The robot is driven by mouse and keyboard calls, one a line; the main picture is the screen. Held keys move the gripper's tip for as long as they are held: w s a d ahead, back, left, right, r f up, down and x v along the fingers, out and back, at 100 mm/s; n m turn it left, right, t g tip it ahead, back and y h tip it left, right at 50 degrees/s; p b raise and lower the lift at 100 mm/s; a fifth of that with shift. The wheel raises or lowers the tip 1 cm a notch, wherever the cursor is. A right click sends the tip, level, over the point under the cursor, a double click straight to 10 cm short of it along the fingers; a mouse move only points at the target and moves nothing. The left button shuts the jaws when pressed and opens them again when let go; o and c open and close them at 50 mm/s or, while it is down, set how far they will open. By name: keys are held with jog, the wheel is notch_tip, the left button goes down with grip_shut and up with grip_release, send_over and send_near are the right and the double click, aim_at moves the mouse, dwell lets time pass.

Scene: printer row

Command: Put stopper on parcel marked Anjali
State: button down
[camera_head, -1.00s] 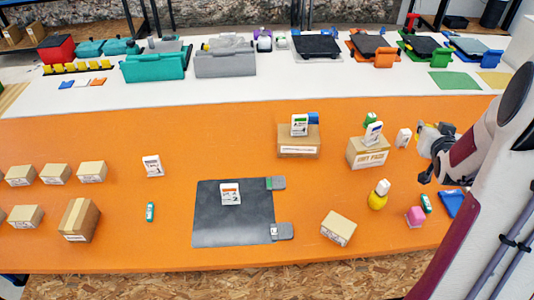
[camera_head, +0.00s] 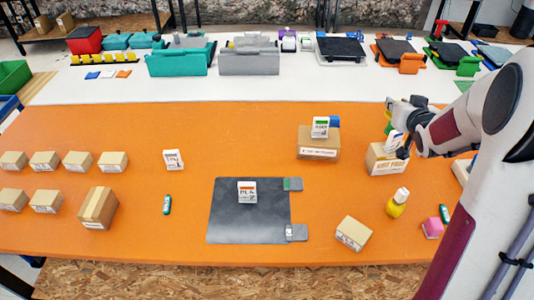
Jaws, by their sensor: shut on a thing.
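My gripper (camera_head: 402,128) is at the right, over or just in front of a cardboard parcel (camera_head: 386,160) with a printed label. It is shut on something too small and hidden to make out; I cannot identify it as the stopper. A white card-like item (camera_head: 393,142) stands on that parcel, partly behind the gripper, with a bit of green beside it. Another parcel (camera_head: 318,147) to the left has a white-and-green item (camera_head: 320,127) and a blue piece on top. Several smaller parcels stand elsewhere. I cannot read the name Anjali on any of them.
A yellow bottle (camera_head: 396,207) with a white top and a pink block (camera_head: 432,228) stand at the right front. A single parcel (camera_head: 353,233) is near the front edge. A dark mat (camera_head: 228,220) lies mid-table.

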jog(key=w+a+n+g+y, duration=0.1)
jog(key=w+a+n+y, duration=0.15)
jog(key=a, duration=1.25)
jog(key=w+a+n+y, duration=0.1)
jog(key=a+n+y, duration=0.25)
jog(key=a, duration=1.15)
jog(key=w+a+n+g+y, duration=0.1)
jog(key=a+n+y, duration=0.15)
jog(key=a, duration=1.25)
jog(key=s+a+n+g+y, duration=0.2)
jog(key=s+a, duration=0.6)
jog(key=a, duration=0.5)
jog(key=s+a+n+g+y, duration=0.2)
jog(key=s+a, duration=0.6)
jog(key=a, duration=0.6)
jog(key=s+a+n+g+y, duration=0.25)
jog(key=s+a, duration=0.55)
jog(key=a, duration=0.5)
jog(key=shift+h, duration=0.4)
jog(key=f, duration=0.5)
jog(key=shift+w+d, duration=0.15)
jog(key=shift+d, duration=0.1)
jog(key=shift+f, duration=0.2)
jog(key=shift+f, duration=3)
